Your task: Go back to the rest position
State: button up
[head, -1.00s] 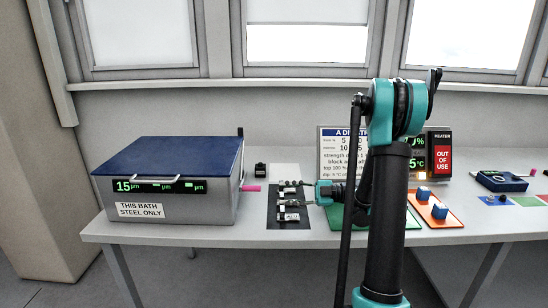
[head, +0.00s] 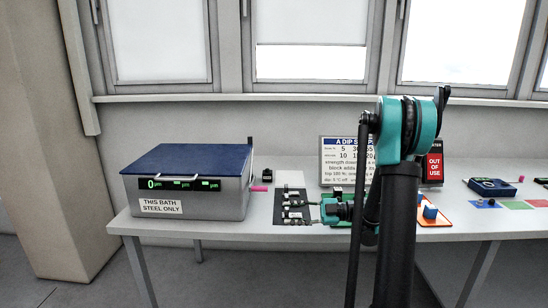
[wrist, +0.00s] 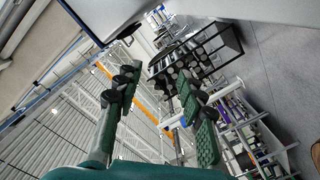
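My gripper (head: 292,210) points left in the head view, over or in front of the dark mat (head: 279,212) on the table; its height above the mat is hard to tell. In the wrist view my gripper (wrist: 157,86) shows two green and dark fingers spread apart with nothing between them. My arm stands folded in the right half of the head view and hides part of the table and the sign behind it.
A grey bath with a closed blue lid (head: 190,158) stands on the left of the white table (head: 230,231). A dip sign (head: 345,160), an out-of-use heater panel (head: 434,168), an orange tray (head: 437,221) with a blue block (head: 430,212) and a blue device (head: 491,187) stand right.

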jog(key=s+f+m+t+h, duration=0.2)
jog(key=s+f+m+h, duration=0.65)
jog(key=s+m, duration=0.5)
jog(key=s+d+f+m+h, duration=0.2)
jog(key=s+d+m+h, duration=0.1)
jog(key=d+m, duration=0.3)
jog(key=s+d+f+m+t+h, duration=0.1)
jog(key=s+d+f+m+h, duration=0.1)
jog(key=s+d+m+h, duration=0.2)
jog(key=d+m+h, duration=0.2)
jog(key=shift+s+d+t, duration=0.25)
jog(key=shift+d+t, duration=0.05)
jog(key=shift+d, duration=0.1)
